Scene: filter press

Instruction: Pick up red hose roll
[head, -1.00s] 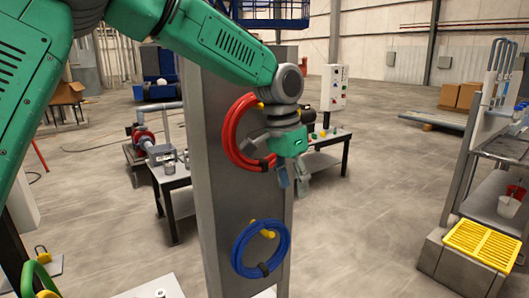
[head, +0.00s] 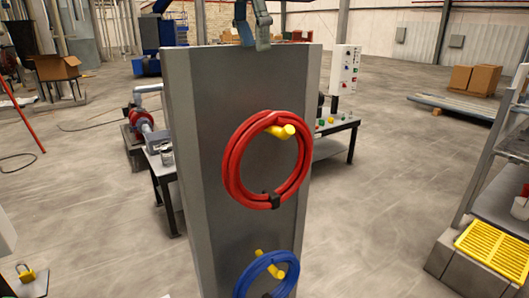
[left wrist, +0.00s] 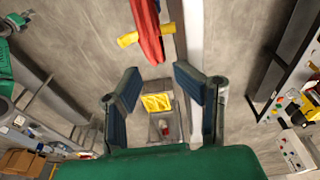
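The red hose roll (head: 267,160) hangs in a loop on a yellow peg (head: 281,131) on the front of a grey column (head: 205,120). A dark clip binds its lower part. My left gripper (head: 254,38) shows at the top edge of the head view, above the roll and apart from it. In the left wrist view its two fingers (left wrist: 158,82) are spread with nothing held between them. There the red hose roll (left wrist: 148,30) and its yellow peg show edge-on beyond the fingertips. My right gripper is not in view.
A blue hose roll (head: 268,276) hangs on a second yellow peg below the red one. A dark table (head: 335,145) stands behind the column. A bench with a yellow grate (head: 496,248) is at the right. Open floor lies between column and bench.

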